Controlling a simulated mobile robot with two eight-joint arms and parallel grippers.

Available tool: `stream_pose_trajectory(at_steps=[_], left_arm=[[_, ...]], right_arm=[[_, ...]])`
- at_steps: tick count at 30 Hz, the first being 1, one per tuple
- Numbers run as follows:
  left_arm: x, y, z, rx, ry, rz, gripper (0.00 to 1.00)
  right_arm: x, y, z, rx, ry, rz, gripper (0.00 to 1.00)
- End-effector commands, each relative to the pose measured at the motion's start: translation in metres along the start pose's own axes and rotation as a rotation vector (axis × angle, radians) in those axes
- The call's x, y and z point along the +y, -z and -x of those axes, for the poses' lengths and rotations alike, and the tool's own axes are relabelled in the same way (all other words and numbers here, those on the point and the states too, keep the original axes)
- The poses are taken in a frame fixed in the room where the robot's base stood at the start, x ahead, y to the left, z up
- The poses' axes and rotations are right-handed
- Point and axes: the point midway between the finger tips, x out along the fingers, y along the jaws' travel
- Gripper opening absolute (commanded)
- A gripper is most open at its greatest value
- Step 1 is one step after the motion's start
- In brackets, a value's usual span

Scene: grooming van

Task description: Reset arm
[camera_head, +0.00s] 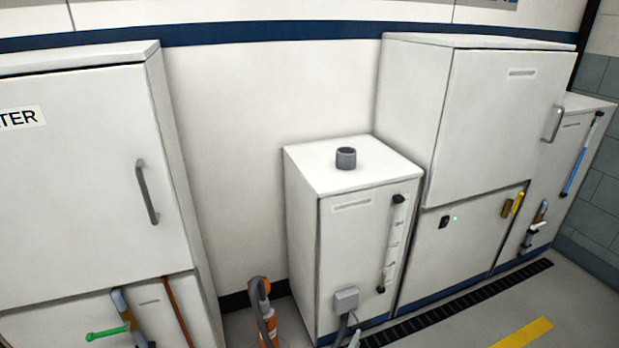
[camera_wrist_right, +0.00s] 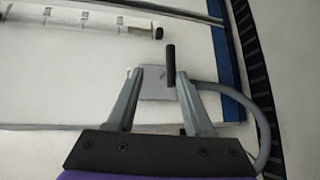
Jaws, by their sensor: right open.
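My right gripper (camera_wrist_right: 160,76) shows in the right wrist view, with its two grey fingers spread apart and nothing held between them. Beyond the fingers is a small grey box (camera_wrist_right: 156,92) with a grey cable, and a short dark rod (camera_wrist_right: 171,64) stands out near it. Whether a finger touches the box or rod I cannot tell. In the head view the grey box (camera_head: 346,300) is low on the front of a small white cabinet (camera_head: 340,245). I cannot make out the right gripper clearly there. My left gripper is in neither view.
A large white cabinet (camera_head: 80,180) stands left, with a green-handled valve (camera_head: 106,333) below. An orange cylinder (camera_head: 267,322) stands beside the small cabinet. Another tall cabinet (camera_head: 490,130) stands right. A dark floor grate (camera_head: 460,310) runs along the cabinets; floor (camera_head: 585,310) is clear at lower right.

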Motion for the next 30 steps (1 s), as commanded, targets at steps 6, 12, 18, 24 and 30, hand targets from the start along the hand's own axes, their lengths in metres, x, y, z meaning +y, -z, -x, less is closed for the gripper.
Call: stream_pose_trajectory(at_steps=[6, 12, 18, 24, 30], left_arm=[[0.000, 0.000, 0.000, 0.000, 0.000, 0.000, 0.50], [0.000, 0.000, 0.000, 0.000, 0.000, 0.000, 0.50], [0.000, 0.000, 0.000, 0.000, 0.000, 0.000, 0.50], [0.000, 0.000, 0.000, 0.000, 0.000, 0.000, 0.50], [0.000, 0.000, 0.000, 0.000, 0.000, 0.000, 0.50]], right_arm=[[0.076, -0.035, 0.002, -0.081, 0.149, -0.174, 0.52], [0.132, -0.075, 0.030, -0.155, 0.296, -0.343, 0.52], [0.171, -0.116, 0.081, -0.224, 0.447, -0.512, 0.52], [0.193, -0.154, 0.150, -0.285, 0.599, -0.679, 0.52], [0.196, -0.184, 0.229, -0.337, 0.754, -0.846, 0.52]])
